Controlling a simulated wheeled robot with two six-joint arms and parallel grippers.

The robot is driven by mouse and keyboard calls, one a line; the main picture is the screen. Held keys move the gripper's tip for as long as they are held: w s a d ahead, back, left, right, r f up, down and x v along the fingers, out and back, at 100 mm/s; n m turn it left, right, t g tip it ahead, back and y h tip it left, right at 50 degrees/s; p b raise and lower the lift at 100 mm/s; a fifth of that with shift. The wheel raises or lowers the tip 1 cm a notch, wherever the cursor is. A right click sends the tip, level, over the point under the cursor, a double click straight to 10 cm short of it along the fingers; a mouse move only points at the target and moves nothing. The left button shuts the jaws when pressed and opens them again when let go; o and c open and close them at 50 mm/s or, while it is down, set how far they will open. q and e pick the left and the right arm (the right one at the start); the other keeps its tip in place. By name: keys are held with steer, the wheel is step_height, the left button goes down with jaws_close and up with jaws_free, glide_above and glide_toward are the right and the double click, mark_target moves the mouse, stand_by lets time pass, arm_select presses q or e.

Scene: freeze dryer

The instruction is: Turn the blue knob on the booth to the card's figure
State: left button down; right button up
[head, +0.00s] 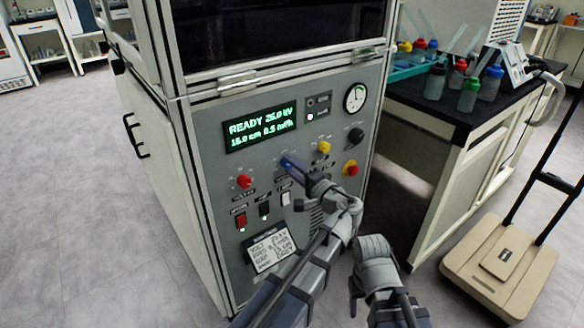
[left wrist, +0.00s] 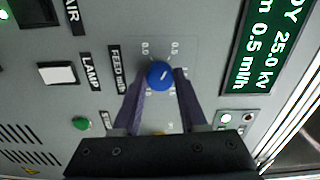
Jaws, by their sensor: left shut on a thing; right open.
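The blue knob (left wrist: 160,75) sits on the grey booth panel (head: 216,172), by the FEED ml/h label (left wrist: 117,70). Its white mark points to the upper right in the left wrist view. My left gripper (head: 287,163) is shut on it, one finger on each side in the left wrist view (left wrist: 160,84). The green display (head: 259,127) reads READY, 25.0 kV and 0.5 ml/h. The white card (head: 272,254) hangs low on the panel; its small writing is hard to read surely. My right gripper (head: 378,290) is low, right of my left arm, away from the panel; its fingers are unclear.
Near the knob are a red knob (head: 244,181), a yellow knob (head: 324,147), a black knob (head: 356,135), a red-and-yellow stop button (head: 350,168) and rocker switches (head: 241,219). A bench with bottles (head: 471,95) and a trolley (head: 505,262) stand at right.

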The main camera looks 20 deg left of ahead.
stand_by(0.5)
arm_select(q)
steer(key=shift+c, duration=2.2)
jaws_free()
steer(key=shift+s+d, duration=0.1)
arm_select(e)
steer(key=shift+d, duration=0.1)
